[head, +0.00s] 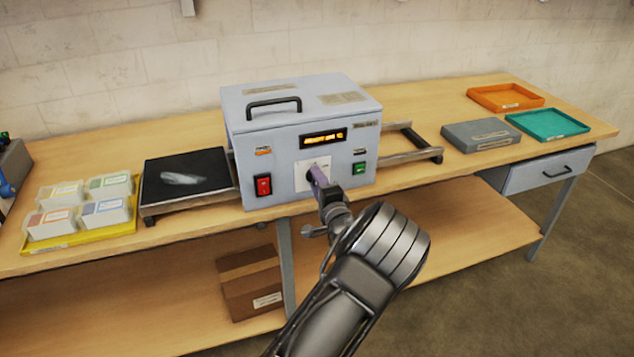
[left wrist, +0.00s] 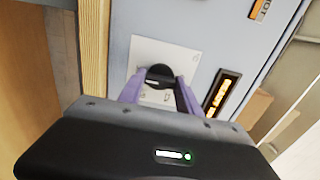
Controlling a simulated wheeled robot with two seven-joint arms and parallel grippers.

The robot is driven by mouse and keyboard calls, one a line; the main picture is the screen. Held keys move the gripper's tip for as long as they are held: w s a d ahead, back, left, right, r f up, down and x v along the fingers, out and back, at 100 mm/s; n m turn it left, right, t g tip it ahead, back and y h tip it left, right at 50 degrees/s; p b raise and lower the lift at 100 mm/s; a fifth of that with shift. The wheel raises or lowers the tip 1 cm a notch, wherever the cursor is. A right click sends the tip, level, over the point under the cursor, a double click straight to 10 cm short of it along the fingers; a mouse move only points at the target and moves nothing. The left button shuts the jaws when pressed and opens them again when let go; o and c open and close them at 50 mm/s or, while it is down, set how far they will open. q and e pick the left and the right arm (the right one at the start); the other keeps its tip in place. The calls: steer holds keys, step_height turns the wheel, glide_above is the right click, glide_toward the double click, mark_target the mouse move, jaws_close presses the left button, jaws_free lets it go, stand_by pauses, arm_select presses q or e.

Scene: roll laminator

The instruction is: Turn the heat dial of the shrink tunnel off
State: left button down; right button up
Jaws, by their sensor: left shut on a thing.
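The shrink tunnel (head: 265,160) is a light blue-grey box on the wooden bench. Its heat dial (left wrist: 159,77) is a black round knob on a white plate (head: 302,176) on the front face. My left gripper (head: 318,172) reaches the plate from the front, and its purple fingers (left wrist: 160,90) are shut on the dial from both sides. In the head view the fingers hide most of the dial. The dial's pointer and markings are too small to read. An orange-lit display window (head: 324,138) sits above the plate. My right gripper is not in view.
A red switch (head: 263,185) and a green switch (head: 359,168) flank the dial plate. A black feed table (head: 185,178) stands at left, beside a yellow tray (head: 60,243) of several tubs. A grey box (head: 480,135), teal tray (head: 548,125) and orange tray (head: 505,98) are at right.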

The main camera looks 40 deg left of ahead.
arm_select(q)
steer(key=shift+f+n+b, duration=0.1)
steer(key=shift+n+b, duration=0.25)
steer(key=shift+n, duration=0.15)
steer(key=shift+f+n+b, duration=0.1)
steer(key=shift+n+b, duration=14.9)
steer(key=shift+n, duration=2.5)
steer(key=c, duration=0.8)
jaws_free()
steer(key=shift+c, duration=0.2)
